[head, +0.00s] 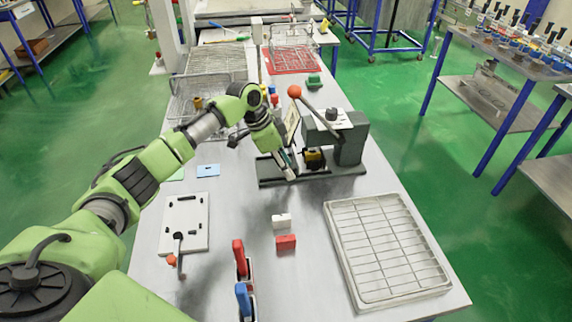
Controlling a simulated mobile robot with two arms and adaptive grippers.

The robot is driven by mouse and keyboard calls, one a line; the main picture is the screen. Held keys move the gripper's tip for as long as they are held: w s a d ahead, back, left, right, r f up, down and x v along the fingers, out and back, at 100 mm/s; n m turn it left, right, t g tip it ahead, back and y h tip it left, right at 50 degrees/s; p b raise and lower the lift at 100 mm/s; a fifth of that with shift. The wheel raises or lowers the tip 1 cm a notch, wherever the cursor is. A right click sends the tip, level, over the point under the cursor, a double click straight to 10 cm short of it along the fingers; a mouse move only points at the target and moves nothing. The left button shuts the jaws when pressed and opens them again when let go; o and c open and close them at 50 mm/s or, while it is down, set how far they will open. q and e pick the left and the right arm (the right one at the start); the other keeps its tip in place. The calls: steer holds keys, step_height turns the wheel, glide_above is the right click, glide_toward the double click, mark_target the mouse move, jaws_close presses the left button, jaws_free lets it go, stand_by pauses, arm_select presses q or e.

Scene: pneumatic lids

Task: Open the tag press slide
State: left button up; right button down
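The tag press (350,145) is a dark grey-green machine on the metal table, with a lever ending in an orange ball (294,91). A yellow and black part (314,159) sits low in its opening, above a flat dark base. I cannot make out for sure which part is the slide or how far it is out. My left gripper (287,168) points down at the left end of the press base, left of the yellow and black part. Its fingers are too small to show a gap or a grip, and contact is unclear. My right gripper is out of view.
A wire-grid tray (387,250) lies at the front right. White (281,221) and red (286,242) blocks, red-handled (239,257) and blue-handled (243,299) clamps, and a pale plate with a lever (184,222) lie nearer. Wire baskets (196,92) stand behind my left arm.

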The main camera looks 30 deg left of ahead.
arm_select(q)
jaws_close()
steer(key=shift+s+a, duration=0.25)
steer(key=shift+a, duration=0.05)
steer(key=s+a+p, duration=0.1)
steer(key=s+a, duration=0.1)
steer(key=s+a+p, duration=0.1)
steer(key=s+a, duration=0.1)
steer(key=a, duration=0.1)
steer(key=s+a+p, duration=0.1)
steer(key=s+a, duration=0.1)
steer(key=a, duration=0.1)
steer(key=shift+p, duration=0.3)
steer(key=shift+s+a, duration=0.3)
steer(key=shift+a, duration=0.05)
jaws_free()
